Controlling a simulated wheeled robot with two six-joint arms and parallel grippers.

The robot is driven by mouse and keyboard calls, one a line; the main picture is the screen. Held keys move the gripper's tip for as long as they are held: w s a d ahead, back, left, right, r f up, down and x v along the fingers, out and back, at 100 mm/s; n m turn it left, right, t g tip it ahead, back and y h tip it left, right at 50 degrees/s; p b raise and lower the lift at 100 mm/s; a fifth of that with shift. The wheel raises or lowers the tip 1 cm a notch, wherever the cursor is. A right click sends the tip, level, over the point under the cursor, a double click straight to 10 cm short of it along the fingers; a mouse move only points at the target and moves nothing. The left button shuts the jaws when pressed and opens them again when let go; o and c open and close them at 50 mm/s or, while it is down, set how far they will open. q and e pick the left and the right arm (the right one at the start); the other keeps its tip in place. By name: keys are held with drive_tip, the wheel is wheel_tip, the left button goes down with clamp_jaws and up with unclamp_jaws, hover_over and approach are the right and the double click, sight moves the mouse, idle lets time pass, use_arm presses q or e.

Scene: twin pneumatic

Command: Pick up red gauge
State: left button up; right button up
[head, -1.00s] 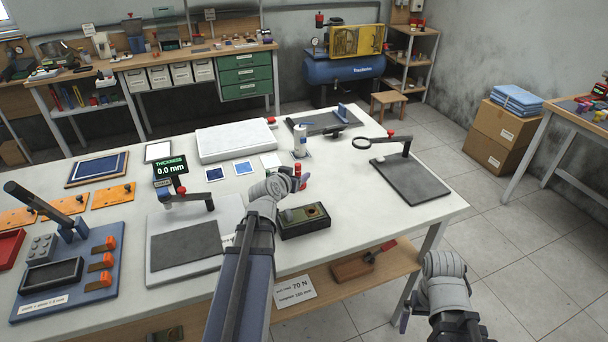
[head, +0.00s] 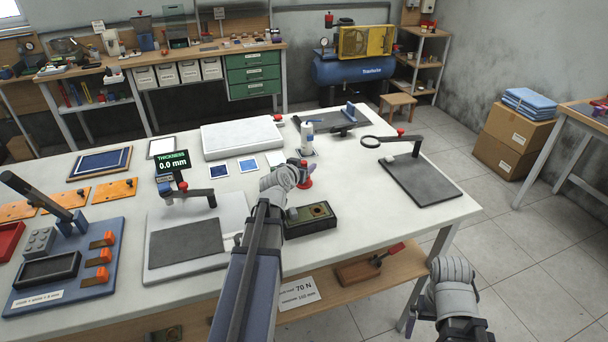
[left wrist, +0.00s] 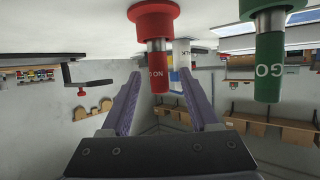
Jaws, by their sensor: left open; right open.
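The red gauge (head: 305,181) stands on the white table in the head view, just right of my left gripper (head: 295,172). My right gripper (head: 409,322) is low, off the table's front edge, and empty.
A dark box (head: 310,222) lies just in front of the red gauge. A white bottle (head: 307,138) stands behind it. A black plate with a magnifier (head: 419,180) is to the right. A display stand (head: 184,190) is to the left.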

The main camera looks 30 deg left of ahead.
use_arm(q)
drive_tip(key=b+x, duration=0.1)
drive_tip(key=x, duration=0.3)
drive_tip(key=shift+c, duration=0.3)
clamp_jaws()
